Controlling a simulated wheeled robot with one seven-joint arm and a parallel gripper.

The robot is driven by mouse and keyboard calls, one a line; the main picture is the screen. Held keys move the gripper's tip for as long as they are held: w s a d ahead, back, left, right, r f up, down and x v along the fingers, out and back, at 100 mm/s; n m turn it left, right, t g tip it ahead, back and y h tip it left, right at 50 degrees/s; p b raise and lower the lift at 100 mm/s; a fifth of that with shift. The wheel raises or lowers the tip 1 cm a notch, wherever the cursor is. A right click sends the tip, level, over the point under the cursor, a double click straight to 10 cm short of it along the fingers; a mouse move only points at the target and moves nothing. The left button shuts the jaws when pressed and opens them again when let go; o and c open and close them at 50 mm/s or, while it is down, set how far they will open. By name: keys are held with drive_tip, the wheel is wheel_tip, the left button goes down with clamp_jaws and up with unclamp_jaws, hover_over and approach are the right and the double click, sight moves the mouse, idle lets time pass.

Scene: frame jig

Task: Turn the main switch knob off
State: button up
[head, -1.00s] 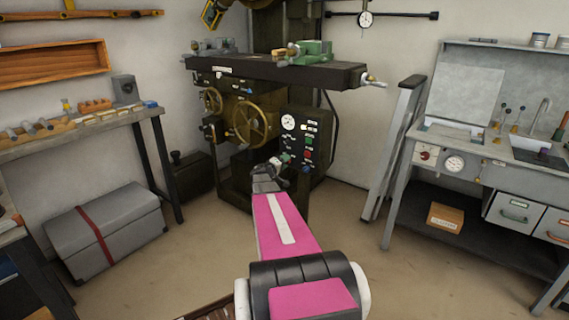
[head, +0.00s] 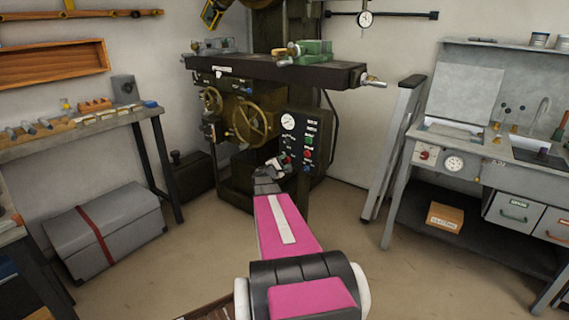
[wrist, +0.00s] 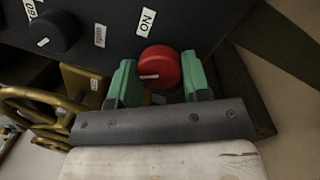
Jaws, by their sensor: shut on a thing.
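The main switch knob is a round red knob (wrist: 158,66) with a white pointer line, on the dark control panel (wrist: 195,20) in the wrist view. Its line lies roughly level and toward the left in that view. An "ON" label (wrist: 146,21) sits just above it. My gripper (wrist: 159,78) has its two green fingers on either side of the knob and is shut on it. In the head view my gripper (head: 274,166) is at the lower part of the machine's panel (head: 303,127); the knob is hidden there behind my gripper and arm.
In the wrist view a black knob (wrist: 54,32) is on the panel to the left, and a brass handwheel (wrist: 35,108) lies lower left. In the head view the milling machine's table (head: 270,68) overhangs above. A grey trestle (head: 393,150) stands to the right.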

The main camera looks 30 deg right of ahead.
drive_tip(key=shift+n, duration=1.3)
drive_tip(key=shift+t, duration=0.4)
drive_tip(key=o, duration=0.9)
drive_tip(key=shift+s+a, duration=0.1)
drive_tip(key=v, duration=1)
drive_tip(key=shift+a, duration=0.35)
